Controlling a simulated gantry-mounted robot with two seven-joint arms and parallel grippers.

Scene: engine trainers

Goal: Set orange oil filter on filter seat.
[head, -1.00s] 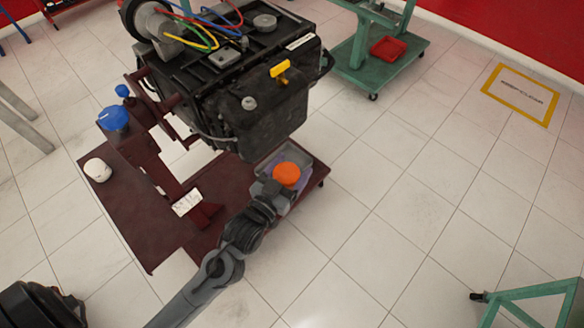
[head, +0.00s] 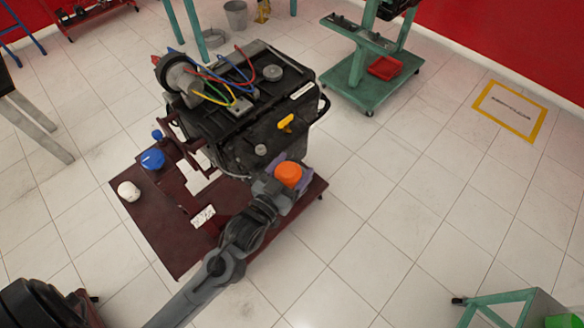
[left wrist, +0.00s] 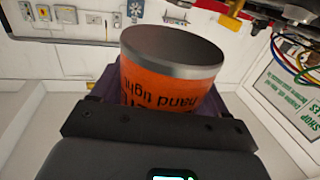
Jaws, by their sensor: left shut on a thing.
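The orange oil filter (head: 288,173) is held in my left gripper (head: 280,184) just in front of the black engine block (head: 262,140). In the left wrist view the filter (left wrist: 165,90) shows orange with black lettering and a grey metal rim at its top end. My left gripper (left wrist: 160,125) is shut around the filter's lower part. I cannot pick out the filter seat for certain; engine parts show at the upper right of the wrist view. My right gripper is not in view.
The engine stands on a dark red wheeled stand (head: 165,235). A blue cap-like object (head: 153,159) and a white round object (head: 129,191) are on it. A green stand (head: 355,85) with a red tray (head: 385,68) is behind.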

